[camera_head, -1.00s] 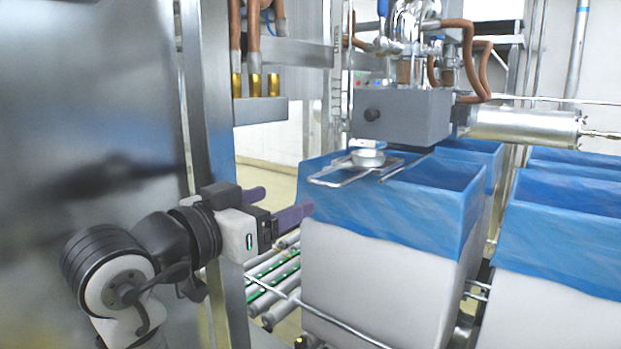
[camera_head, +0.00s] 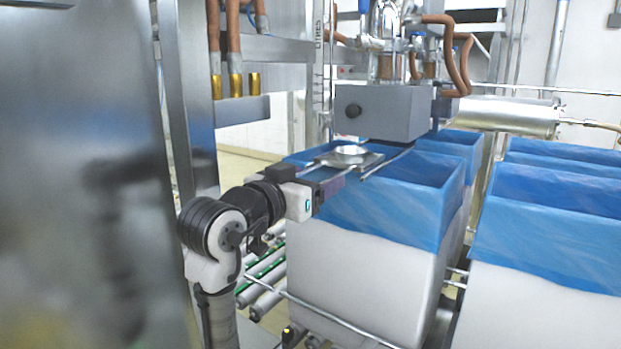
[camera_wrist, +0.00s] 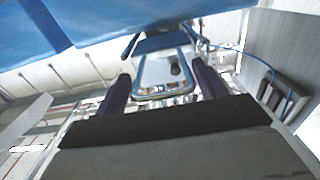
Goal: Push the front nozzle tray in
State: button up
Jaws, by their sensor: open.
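The front nozzle tray (camera_head: 349,156) is a flat metal plate with a round dish on thin rails, pulled out over the near rim of the blue-lined box, below and in front of the grey nozzle block (camera_head: 385,110). My gripper (camera_head: 335,183) is just short of the tray's near end, at about its height. In the wrist view the tray's looped frame (camera_wrist: 165,78) shows between and beyond my two dark fingers (camera_wrist: 163,85). The fingers are apart with nothing held between them. Whether they touch the tray cannot be told.
The white box (camera_head: 350,270) with its blue liner (camera_head: 395,215) stands directly under the tray. More lined boxes (camera_head: 545,230) stand to the right. A steel post (camera_head: 190,110) and brass-ended hoses (camera_head: 235,85) are at left, with rollers (camera_head: 262,285) below.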

aim_at(347, 161)
jog(key=c, duration=1.1)
jog(key=p+x, duration=0.2)
jog(key=x, duration=1)
jog(key=shift+w+d, duration=0.25)
jog(key=o, duration=1.1)
